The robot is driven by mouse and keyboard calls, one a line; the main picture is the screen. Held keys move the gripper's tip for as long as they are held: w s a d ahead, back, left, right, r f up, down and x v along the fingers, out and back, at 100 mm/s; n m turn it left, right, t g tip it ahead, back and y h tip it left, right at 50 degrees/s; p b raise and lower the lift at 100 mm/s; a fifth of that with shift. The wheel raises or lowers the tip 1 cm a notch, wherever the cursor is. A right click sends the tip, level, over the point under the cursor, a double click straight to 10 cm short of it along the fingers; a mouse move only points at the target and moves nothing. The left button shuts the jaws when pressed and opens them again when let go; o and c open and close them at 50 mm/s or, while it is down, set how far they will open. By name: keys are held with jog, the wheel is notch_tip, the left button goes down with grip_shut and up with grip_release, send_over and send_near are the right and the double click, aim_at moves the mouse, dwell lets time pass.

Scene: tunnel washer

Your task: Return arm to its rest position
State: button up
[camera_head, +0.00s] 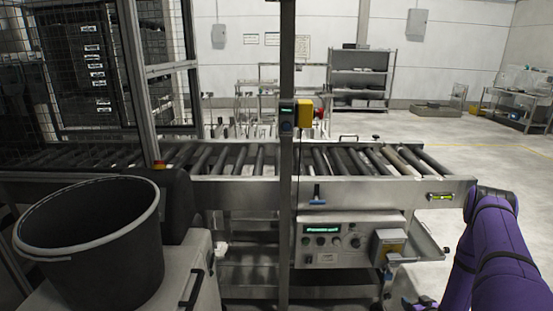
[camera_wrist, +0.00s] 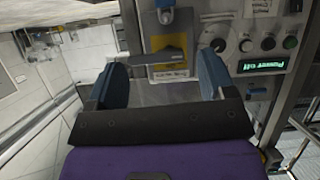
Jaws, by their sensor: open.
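My gripper (camera_wrist: 163,84) shows in the wrist view with its two blue fingers spread wide apart and nothing between them. Beyond the fingers is a yellow-plated box with a grey rotary handle (camera_wrist: 160,56); I cannot tell the exact gap, but the fingers do not close on it. In the head view my purple arm (camera_head: 497,250) is at the lower right, beside the end of the roller conveyor. The gripper is mostly hidden there, low behind the arm. The yellow-plated switch box (camera_head: 388,246) shows to the left of the arm, under the conveyor.
The control panel (camera_head: 345,240) is below the roller conveyor (camera_head: 330,181). A black bucket (camera_head: 90,245) stands at the lower left. A metal post (camera_head: 285,150) crosses the middle. A shelf rack (camera_head: 360,80) is far back. The floor (camera_head: 445,120) at right is open.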

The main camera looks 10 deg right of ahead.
jog(key=w+r+g, duration=0.1)
jog(key=w+r, duration=0.3)
jog(key=r, duration=0.3)
jog(key=w+r+n, duration=0.1)
jog(key=w+r, duration=0.3)
jog(key=r, duration=0.4)
jog(key=w+r+g, duration=0.1)
jog(key=w+r, duration=0.3)
jog(key=r, duration=0.3)
jog(key=a+r+g, duration=0.1)
jog(key=a+r, duration=0.5)
jog(key=r, duration=0.6)
jog(key=a+r+g, duration=0.1)
jog(key=a+r, duration=0.4)
jog(key=r, duration=0.8)
jog(key=s+a+r+g, duration=0.2)
jog(key=s+a+r, duration=1.1)
jog(key=a+r, duration=0.25)
jog(key=s+a+r+y, duration=0.1)
jog(key=s+a, duration=0.2)
jog(key=s, duration=0.4)
jog(key=s+a+r+y, duration=0.1)
jog(key=s+a+r, duration=0.1)
jog(key=s, duration=0.5)
jog(key=s+a+r+n+g, duration=0.1)
jog(key=s+a, duration=0.3)
jog(key=s, duration=0.3)
jog(key=shift+s+r+y, duration=0.25)
jog(key=shift+y, duration=0.15)
